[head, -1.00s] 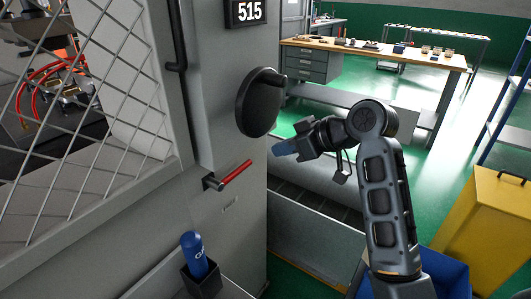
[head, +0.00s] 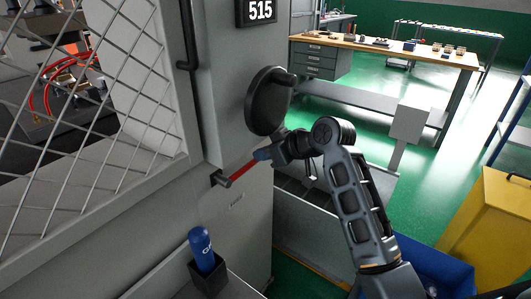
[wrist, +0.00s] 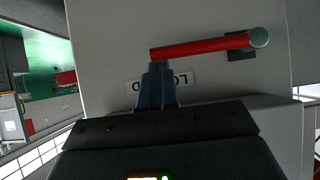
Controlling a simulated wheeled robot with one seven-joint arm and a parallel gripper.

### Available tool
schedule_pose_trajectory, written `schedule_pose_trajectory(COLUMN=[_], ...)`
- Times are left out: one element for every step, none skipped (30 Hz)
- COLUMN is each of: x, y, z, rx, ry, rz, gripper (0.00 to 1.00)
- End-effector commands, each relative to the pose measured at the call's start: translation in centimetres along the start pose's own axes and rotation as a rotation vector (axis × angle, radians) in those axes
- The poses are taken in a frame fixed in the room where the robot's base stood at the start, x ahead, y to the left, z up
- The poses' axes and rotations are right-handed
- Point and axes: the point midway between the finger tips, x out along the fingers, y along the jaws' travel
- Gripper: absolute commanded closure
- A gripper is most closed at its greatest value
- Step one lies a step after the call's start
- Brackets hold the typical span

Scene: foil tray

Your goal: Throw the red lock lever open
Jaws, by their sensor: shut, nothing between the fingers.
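The red lock lever (head: 241,171) sticks out from the grey cabinet face, tilted up to the right from its dark mount. In the wrist view the lever (wrist: 205,46) runs nearly level, with its grey round hub and mount at the right and its free end at the left. My gripper (head: 260,155) is shut and empty, its blue fingertips at the lever's free end. In the wrist view the fingertips (wrist: 158,68) are just below that end; I cannot tell whether they touch it. The fingers partly cover a lettered label (wrist: 186,80) on the panel.
A black round fitting (head: 265,101) juts from the cabinet just above my gripper. A mesh door (head: 85,110) is at the left. A blue cylinder (head: 201,248) stands in a dark holder below the lever. A yellow bin (head: 490,220) is at the right.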

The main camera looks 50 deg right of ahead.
Motion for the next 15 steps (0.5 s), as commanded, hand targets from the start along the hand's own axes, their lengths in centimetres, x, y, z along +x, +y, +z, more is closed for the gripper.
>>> schedule_pose_trajectory(x=[-0.01,-0.01,-0.01,0.01,0.02,0.06,0.09,0.14,0.21,0.26,0.30,0.34,0.36,0.38,0.41], y=[0.00,0.00,0.00,0.00,0.00,0.01,0.01,0.03,0.08,0.12,0.13,0.13,0.14,0.14,0.16], z=[0.00,0.00,0.01,0.03,0.05,0.09,0.13,0.19,0.30,0.38,0.44,0.49,0.52,0.55,0.60], rx=[0.000,0.000,0.001,0.002,0.004,0.008,0.012,0.018,0.027,0.033,0.039,0.044,0.046,0.050,0.054], ry=[0.000,0.000,0.000,0.000,0.000,0.000,0.000,0.000,0.000,0.000,0.000,0.000,0.000,0.000,0.000], rz=[0.000,0.000,-0.001,-0.002,-0.003,-0.006,-0.010,-0.013,-0.019,-0.023,-0.027,-0.030,-0.032,-0.035,-0.037], gripper=[1.00,1.00,1.00,1.00,1.00,1.00,1.00,1.00,1.00,1.00,1.00,1.00,1.00,1.00,1.00])
